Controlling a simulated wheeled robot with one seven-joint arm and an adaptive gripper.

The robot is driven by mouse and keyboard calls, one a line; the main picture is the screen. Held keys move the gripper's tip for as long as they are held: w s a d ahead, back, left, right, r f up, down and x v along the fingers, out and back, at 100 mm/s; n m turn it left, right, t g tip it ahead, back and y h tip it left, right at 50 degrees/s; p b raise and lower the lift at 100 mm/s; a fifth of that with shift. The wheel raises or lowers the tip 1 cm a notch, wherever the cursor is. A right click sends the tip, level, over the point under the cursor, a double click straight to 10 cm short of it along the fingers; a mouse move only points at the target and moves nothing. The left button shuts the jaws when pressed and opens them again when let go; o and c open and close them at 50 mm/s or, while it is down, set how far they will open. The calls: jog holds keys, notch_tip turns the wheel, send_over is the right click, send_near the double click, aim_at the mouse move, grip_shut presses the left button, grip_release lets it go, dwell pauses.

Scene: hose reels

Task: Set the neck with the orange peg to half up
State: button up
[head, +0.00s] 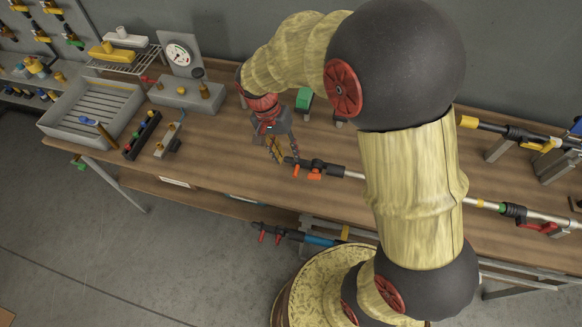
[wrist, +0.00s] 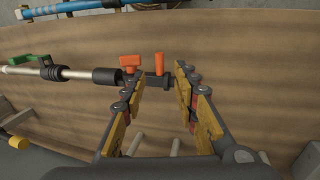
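The neck with the orange peg (head: 296,170) is the black end piece (head: 304,162) of a wand lying along the bench. In the wrist view the orange peg (wrist: 159,64) sticks out from the short black neck (wrist: 154,82). An orange T-shaped handle (wrist: 130,62) sits beside it on the same wand. My gripper (head: 286,157) is at the neck end. In the wrist view my gripper (wrist: 160,74) is open, with the neck and peg showing between its fingertips. I cannot tell whether either finger touches the neck.
A wand with a red handle (head: 531,225) and a yellow-ended wand (head: 468,122) lie to the right. A blue wand (head: 320,239) is below the bench front. A grey tray (head: 62,128) and gauge block (head: 178,60) stand left. Bare wood lies left of my gripper.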

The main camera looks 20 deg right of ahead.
aim_at(295, 172)
jog(key=shift+b+x, duration=0.75)
jog(key=shift+x, duration=3.15)
jog(key=c, duration=0.3)
jog(key=c, duration=0.4)
grip_shut()
